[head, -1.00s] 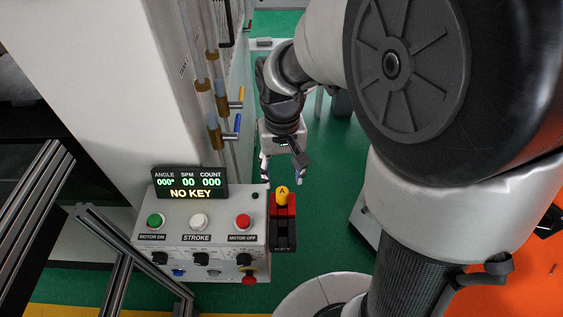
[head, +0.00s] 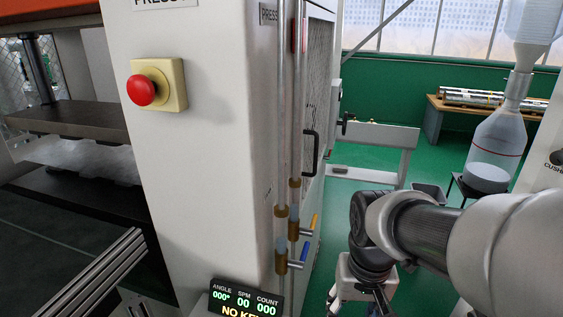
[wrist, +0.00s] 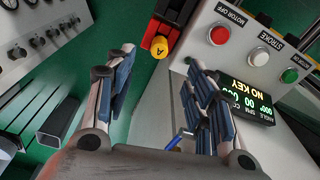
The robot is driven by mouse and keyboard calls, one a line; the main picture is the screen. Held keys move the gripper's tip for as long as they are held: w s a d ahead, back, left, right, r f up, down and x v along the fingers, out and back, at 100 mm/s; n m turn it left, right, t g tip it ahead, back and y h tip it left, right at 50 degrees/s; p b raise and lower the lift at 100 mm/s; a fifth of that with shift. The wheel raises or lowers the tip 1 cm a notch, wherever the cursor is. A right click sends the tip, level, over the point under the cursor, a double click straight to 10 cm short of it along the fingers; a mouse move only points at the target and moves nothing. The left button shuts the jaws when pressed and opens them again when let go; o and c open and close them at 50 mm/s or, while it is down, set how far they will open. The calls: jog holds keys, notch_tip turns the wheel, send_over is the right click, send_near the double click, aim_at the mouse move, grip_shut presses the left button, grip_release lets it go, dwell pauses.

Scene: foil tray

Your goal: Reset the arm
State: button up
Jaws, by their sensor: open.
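My gripper (wrist: 160,98) is open and empty in the wrist view, its blue-padded fingers spread left and right. In the head view my arm reaches down at the lower right; the gripper there is partly cut off by the bottom edge. A yellow knob marked A (wrist: 160,47) on a red and black base (wrist: 163,25) shows beyond the fingers in the wrist view, apart from them. The control panel (wrist: 258,33) has red, white and green buttons. Its display (wrist: 245,103) reads NO KEY and also shows in the head view (head: 245,299).
The white press housing (head: 215,130) stands left of my arm, with a red stop button (head: 141,90). A clear hopper bottle (head: 495,150) stands at right.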

jog(key=s+r+n+t, duration=0.1)
jog(key=s+r+t, duration=0.2)
jog(key=s, duration=0.9)
notch_tip(320, 180, up, 2)
jog(key=shift+t, duration=0.3)
dwell(0.7)
